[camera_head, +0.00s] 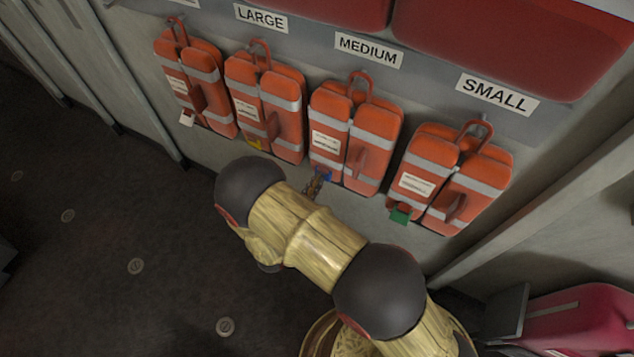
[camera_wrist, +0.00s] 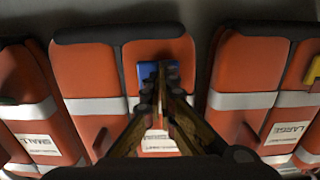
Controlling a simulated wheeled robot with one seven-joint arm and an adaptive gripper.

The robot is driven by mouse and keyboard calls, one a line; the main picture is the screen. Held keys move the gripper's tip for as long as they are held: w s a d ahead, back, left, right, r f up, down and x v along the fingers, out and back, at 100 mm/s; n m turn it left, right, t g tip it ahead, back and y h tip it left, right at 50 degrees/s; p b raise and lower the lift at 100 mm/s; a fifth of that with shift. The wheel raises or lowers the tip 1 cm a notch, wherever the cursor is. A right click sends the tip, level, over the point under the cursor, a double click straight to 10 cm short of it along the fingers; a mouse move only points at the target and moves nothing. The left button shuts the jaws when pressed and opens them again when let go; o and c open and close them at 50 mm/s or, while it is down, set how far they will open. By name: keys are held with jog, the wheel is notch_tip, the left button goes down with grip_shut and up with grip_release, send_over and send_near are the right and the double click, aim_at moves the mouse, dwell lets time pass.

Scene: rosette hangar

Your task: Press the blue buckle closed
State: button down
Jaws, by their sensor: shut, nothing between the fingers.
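The blue buckle (camera_head: 324,173) is at the lower edge of the orange life vest (camera_head: 377,153) under the MEDIUM sign. My gripper (camera_head: 316,184) is right at it and partly covers it in the head view. In the wrist view the blue buckle (camera_wrist: 147,69) shows behind and beside the fingertips of my gripper (camera_wrist: 160,72), which are shut together with nothing between them. The fingertips overlap the buckle in the picture. I cannot tell whether they touch it or whether it is latched.
Neighbouring orange vests hang in a row, with a green buckle (camera_head: 400,214), a yellow buckle (camera_head: 254,144) and a white one (camera_head: 187,117). A red seat-like object (camera_head: 580,318) stands at lower right. The dark floor (camera_head: 90,260) at left is clear.

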jog(key=shift+w, duration=0.15)
jog(key=v, duration=0.9)
dwell(0.8)
dwell(0.8)
